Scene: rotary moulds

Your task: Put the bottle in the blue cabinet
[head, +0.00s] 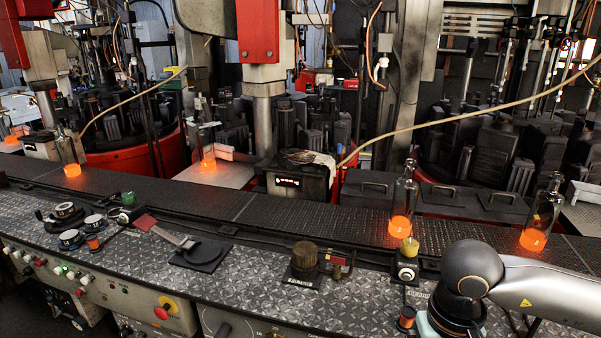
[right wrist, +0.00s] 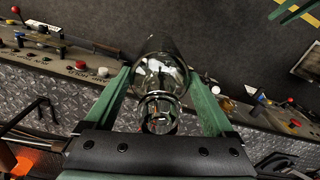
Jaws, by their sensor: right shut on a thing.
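My right gripper (right wrist: 159,80) has its green fingers shut on a clear glass bottle (right wrist: 161,98) in the right wrist view. The bottle lies between the two fingers, seen nearly end on, with its neck toward the camera. In the head view only part of my right arm shows at the lower right; that gripper and the held bottle are out of that picture. I cannot make out a blue cabinet in either view.
Glass bottles with glowing orange bases (head: 401,205) (head: 540,215) (head: 207,142) stand along the dark conveyor (head: 310,215) and on plates behind it. A metal control bench (head: 130,250) with knobs and buttons runs along the front. Dark floor (right wrist: 225,45) shows beyond the held bottle.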

